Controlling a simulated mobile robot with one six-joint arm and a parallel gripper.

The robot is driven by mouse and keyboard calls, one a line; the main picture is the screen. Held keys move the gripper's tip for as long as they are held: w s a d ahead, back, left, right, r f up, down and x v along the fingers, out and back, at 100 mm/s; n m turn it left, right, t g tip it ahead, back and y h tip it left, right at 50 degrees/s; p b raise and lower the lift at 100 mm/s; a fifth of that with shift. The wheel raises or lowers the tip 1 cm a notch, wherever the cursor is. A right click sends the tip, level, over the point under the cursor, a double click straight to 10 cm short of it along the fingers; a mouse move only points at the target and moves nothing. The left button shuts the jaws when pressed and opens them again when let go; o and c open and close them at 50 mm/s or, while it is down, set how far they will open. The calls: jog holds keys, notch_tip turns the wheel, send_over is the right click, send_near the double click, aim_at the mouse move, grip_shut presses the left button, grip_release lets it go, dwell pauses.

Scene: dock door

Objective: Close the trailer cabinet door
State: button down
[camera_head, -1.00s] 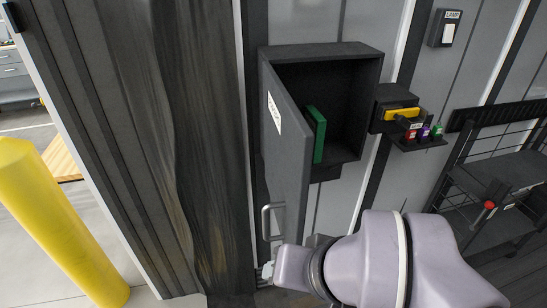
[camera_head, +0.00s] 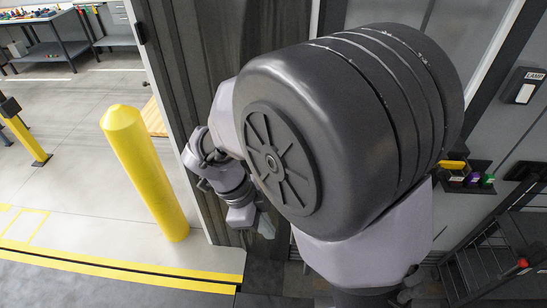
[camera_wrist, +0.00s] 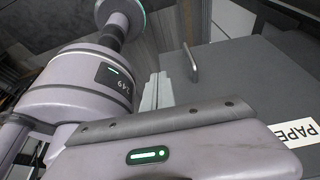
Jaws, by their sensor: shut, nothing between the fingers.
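The dark grey cabinet door (camera_wrist: 235,85) fills the right of the wrist view. It carries a white label reading "PAPE…" (camera_wrist: 300,140), cut off by the frame edge, and a metal bar handle (camera_wrist: 191,62). My gripper (camera_wrist: 158,92) is shut and empty, near the door's left side in that view; I cannot tell whether it touches the door. In the head view my gripper (camera_head: 264,226) hangs low in front of the dark wall. My arm hides the cabinet and its door there, so the door's angle cannot be read.
A yellow bollard (camera_head: 148,175) stands left of my gripper. A small shelf with coloured items (camera_head: 470,178), a lamp switch (camera_head: 524,86) and a dark wire rack (camera_head: 485,260) are at the right. The floor left of the bollard is mostly open.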

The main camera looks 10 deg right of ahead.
jog(key=s+d+f, duration=0.2)
jog(key=d+f, duration=0.5)
jog(key=f, duration=0.2)
jog(key=shift+s+d+f, duration=0.15)
jog(key=shift+s+f, duration=0.1)
jog(key=shift+s, duration=0.15)
jog(key=shift+b, duration=0.3)
